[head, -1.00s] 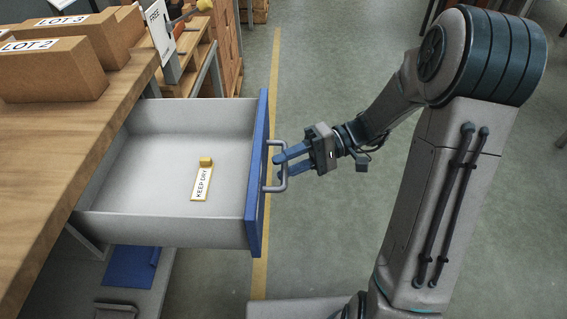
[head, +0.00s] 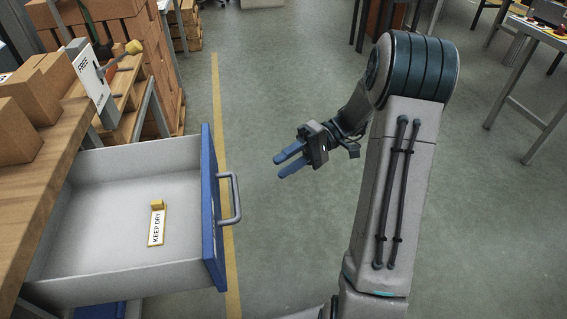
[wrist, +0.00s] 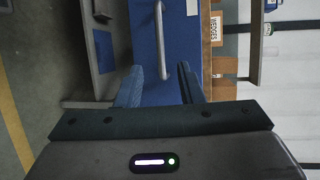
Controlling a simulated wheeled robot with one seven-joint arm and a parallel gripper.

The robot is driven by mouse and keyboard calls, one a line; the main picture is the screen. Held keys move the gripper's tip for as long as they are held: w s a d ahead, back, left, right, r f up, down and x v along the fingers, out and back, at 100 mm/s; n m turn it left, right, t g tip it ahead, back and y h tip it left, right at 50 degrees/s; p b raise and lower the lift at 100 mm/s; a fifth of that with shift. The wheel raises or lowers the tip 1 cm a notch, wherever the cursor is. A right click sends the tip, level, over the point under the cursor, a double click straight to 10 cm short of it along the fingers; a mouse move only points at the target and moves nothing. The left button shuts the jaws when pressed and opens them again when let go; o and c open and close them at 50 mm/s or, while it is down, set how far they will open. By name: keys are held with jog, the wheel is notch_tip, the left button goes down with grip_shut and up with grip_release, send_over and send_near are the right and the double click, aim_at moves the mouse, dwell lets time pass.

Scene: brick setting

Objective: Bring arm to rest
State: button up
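My gripper (head: 283,164) is in the middle of the head view, to the right of the open drawer (head: 208,240) and apart from its handle (head: 234,198). Its two blue fingers are spread with nothing between them. In the wrist view the gripper (wrist: 158,80) also shows open, with the blue drawer front (wrist: 178,60) and the grey handle (wrist: 160,38) beyond the fingertips. The arm is bent, its elbow high on the right.
Cardboard boxes (head: 40,90) stand on the wooden bench (head: 62,150) at left. A metal table (head: 530,50) is at far right. The floor around the gripper is clear.

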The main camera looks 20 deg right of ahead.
jog(key=s+r+m+t+h+p, duration=0.1)
jog(key=s+r+h+p, duration=0.3)
jog(key=r+p, duration=0.4)
jog(key=s+r+m+t+h+p, duration=0.1)
jog(key=s+r+t+h+p, duration=0.3)
jog(key=r+p, duration=0.4)
jog(key=s+r+m+t+h+p, duration=0.1)
jog(key=s+r+t+h+p, duration=0.2)
jog(key=r, duration=0.8)
jog(key=s+h+p, duration=0.2)
jog(key=h+p, duration=0.2)
jog(key=p, duration=0.1)
jog(key=shift+s, duration=0.35)
jog(key=shift+a+f, duration=0.1)
